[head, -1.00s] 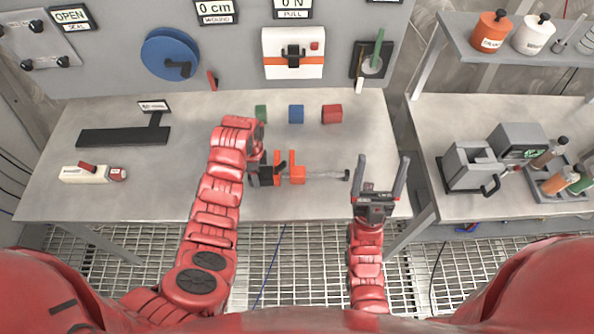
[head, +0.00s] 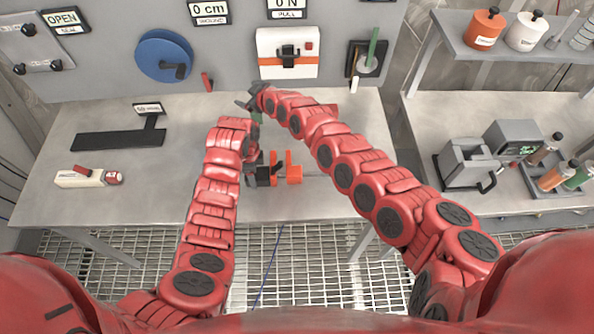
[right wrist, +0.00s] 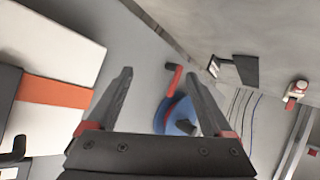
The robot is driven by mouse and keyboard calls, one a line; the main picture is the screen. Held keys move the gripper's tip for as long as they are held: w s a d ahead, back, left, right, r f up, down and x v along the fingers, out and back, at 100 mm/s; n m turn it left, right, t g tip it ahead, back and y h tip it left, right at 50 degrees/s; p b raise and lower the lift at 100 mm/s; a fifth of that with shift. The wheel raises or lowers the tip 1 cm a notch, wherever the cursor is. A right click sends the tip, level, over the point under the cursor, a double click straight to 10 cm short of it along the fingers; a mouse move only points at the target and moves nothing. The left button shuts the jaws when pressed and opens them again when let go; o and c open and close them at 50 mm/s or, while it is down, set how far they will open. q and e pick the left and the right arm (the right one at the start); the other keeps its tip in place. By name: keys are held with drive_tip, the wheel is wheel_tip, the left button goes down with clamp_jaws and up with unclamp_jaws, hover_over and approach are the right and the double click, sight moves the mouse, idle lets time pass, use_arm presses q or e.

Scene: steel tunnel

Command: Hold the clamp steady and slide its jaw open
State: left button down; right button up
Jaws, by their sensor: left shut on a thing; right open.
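The clamp (head: 293,172) lies on the bench's front half, with orange jaws and a grey bar. My right arm hides most of the bar and its right end in the head view. My left gripper (head: 260,172) is shut on the clamp's left end; its fingers are partly hidden by my arm. My right gripper (head: 250,99) is at the back of the bench, behind and apart from the clamp. It is open and empty; both fingers also show spread in the right wrist view (right wrist: 166,80). The clamp is not in the right wrist view.
A green cube (head: 257,118) and a red cube (head: 331,107) are partly covered by my right arm. A blue reel (head: 164,56), a red lever (head: 207,82) and a white box (head: 288,68) are on the back panel.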

drive_tip(key=s+d+f+n+g+h, duration=0.2)
drive_tip(key=s+n+g, duration=0.2)
drive_tip(key=s+g, duration=0.15)
drive_tip(key=n+g+h, duration=0.3)
drive_tip(key=g+h, duration=0.2)
hover_over(297, 171)
wheel_tip(297, 171, down, 2)
drive_tip(key=shift+s+a+f+t, duration=0.2)
drive_tip(key=shift+s+f+t, duration=0.05)
drive_tip(key=shift+f, duration=0.35)
drive_tip(key=shift+w+f, duration=0.2)
drive_tip(key=shift+f, duration=0.4)
wheel_tip(297, 171, down, 9)
drive_tip(key=shift+d+r, duration=0.1)
drive_tip(key=shift+r, duration=0.1)
drive_tip(key=shift+w+d+f, duration=0.1)
drive_tip(key=shift+f, duration=0.15)
clamp_jaws()
